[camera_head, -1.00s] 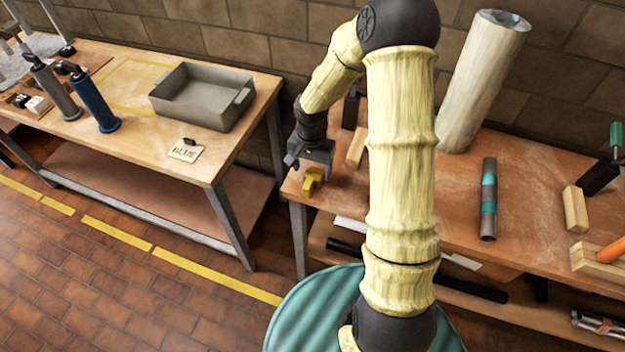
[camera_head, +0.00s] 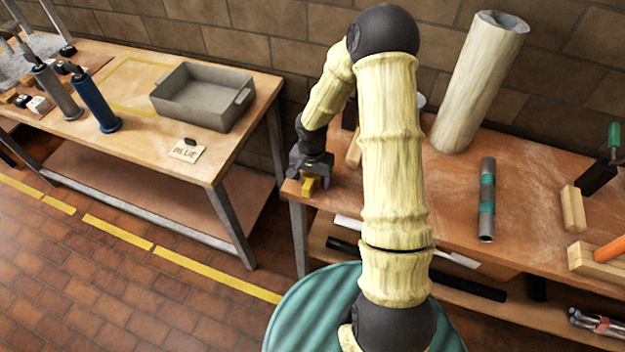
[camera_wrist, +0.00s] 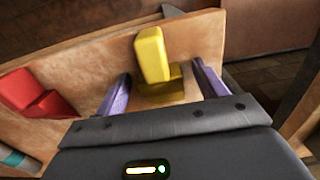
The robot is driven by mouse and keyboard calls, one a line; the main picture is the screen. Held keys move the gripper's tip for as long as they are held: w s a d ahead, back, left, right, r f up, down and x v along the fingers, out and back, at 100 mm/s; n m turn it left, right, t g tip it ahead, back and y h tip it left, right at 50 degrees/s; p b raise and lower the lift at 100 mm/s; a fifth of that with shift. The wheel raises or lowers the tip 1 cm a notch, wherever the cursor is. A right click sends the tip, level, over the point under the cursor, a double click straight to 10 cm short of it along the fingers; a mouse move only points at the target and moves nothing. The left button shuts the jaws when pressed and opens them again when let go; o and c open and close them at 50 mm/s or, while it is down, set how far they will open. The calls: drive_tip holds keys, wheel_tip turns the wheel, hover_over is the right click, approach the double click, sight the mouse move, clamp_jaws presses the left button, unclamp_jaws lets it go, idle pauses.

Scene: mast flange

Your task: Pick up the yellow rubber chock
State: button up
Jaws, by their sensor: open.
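The yellow rubber chock (camera_head: 309,187) lies on the right bench near its left front corner. In the wrist view the chock (camera_wrist: 152,56) stands between the two purple fingers, its lower step toward the palm. My gripper (camera_head: 312,180) is at the chock, partly hiding it in the head view. In the wrist view my gripper (camera_wrist: 160,88) is open, with one finger on each side of the chock and gaps showing on both sides.
A red block (camera_wrist: 30,92) sits left of the chock in the wrist view. A wooden block (camera_head: 354,152) stands behind my arm. A teal-banded pipe (camera_head: 487,200) lies on the right bench. The left bench holds a grey tray (camera_head: 203,96) and a blue cylinder (camera_head: 95,104).

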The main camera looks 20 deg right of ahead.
sight(312, 177)
drive_tip(key=c, duration=1.1)
drive_tip(key=shift+r, duration=0.15)
wheel_tip(312, 177, up, 10)
drive_tip(key=shift+f+b, duration=0.1)
drive_tip(key=shift+b, duration=0.2)
